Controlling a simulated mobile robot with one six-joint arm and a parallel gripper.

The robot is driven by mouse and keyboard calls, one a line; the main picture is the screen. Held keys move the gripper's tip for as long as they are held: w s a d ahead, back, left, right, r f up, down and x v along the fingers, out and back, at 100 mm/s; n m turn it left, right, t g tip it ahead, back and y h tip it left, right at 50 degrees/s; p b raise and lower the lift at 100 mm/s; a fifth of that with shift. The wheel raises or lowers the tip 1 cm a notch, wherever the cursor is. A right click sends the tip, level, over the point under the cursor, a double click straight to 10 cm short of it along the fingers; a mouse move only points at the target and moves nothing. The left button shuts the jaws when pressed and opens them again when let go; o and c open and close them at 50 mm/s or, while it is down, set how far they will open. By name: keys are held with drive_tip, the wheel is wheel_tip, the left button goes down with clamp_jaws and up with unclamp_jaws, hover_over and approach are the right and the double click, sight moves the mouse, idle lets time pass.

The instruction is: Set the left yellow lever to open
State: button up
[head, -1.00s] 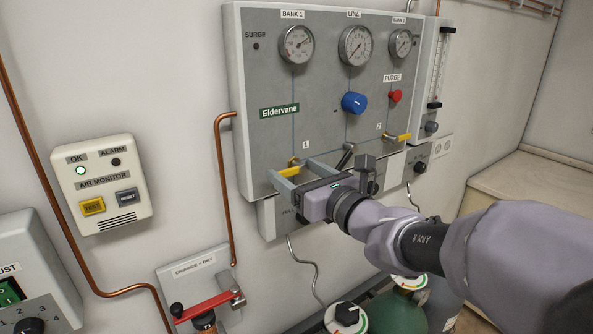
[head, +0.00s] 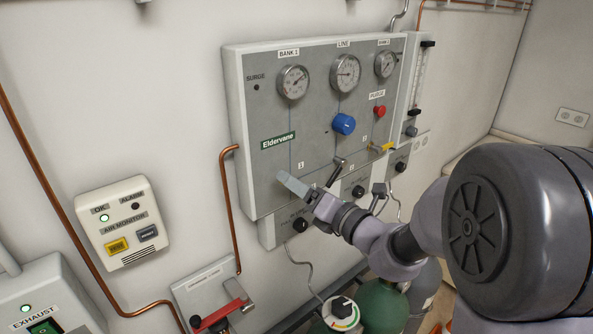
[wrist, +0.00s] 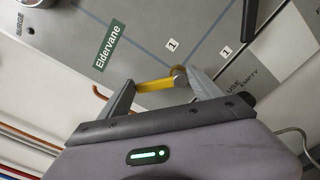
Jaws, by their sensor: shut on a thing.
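The left yellow lever (wrist: 155,85) shows in the wrist view, between my gripper's two fingers. Its round pivot (wrist: 180,72) is at the right fingertip, and its free end is at the left fingertip. The lever slants away from the thin line on the panel, toward the Eldervane label side. My gripper (wrist: 158,82) is shut on it. In the head view my gripper (head: 292,184) is at the lower left of the grey panel (head: 260,115), and its fingers hide the left lever.
A second yellow lever (head: 386,147) sits to the right on the panel. A black-handled lever (head: 336,172) is close to my gripper's right. The blue knob (head: 344,124) and red button (head: 379,111) are above. A copper pipe (head: 228,205) runs left of the panel.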

drive_tip(key=m+p, duration=0.3)
drive_tip(key=p, duration=0.2)
drive_tip(key=d+r+m+p, duration=0.1)
drive_tip(key=m+p, duration=0.1)
drive_tip(key=p, duration=0.1)
drive_tip(key=shift+w+m, duration=0.3)
drive_tip(key=shift+w, duration=0.1)
drive_tip(key=m+p, duration=0.2)
drive_tip(key=p, duration=0.1)
drive_tip(key=d+m+p, duration=0.1)
drive_tip(key=m+p, duration=0.1)
drive_tip(key=shift+w+f, duration=0.15)
drive_tip(key=shift+w, duration=0.15)
drive_tip(key=shift+f, duration=0.1)
drive_tip(key=o, duration=2.1)
drive_tip(key=shift+c, duration=0.2)
drive_tip(key=b+v, duration=0.1)
drive_tip(key=v, duration=1.6)
drive_tip(key=shift+s+d, duration=0.2)
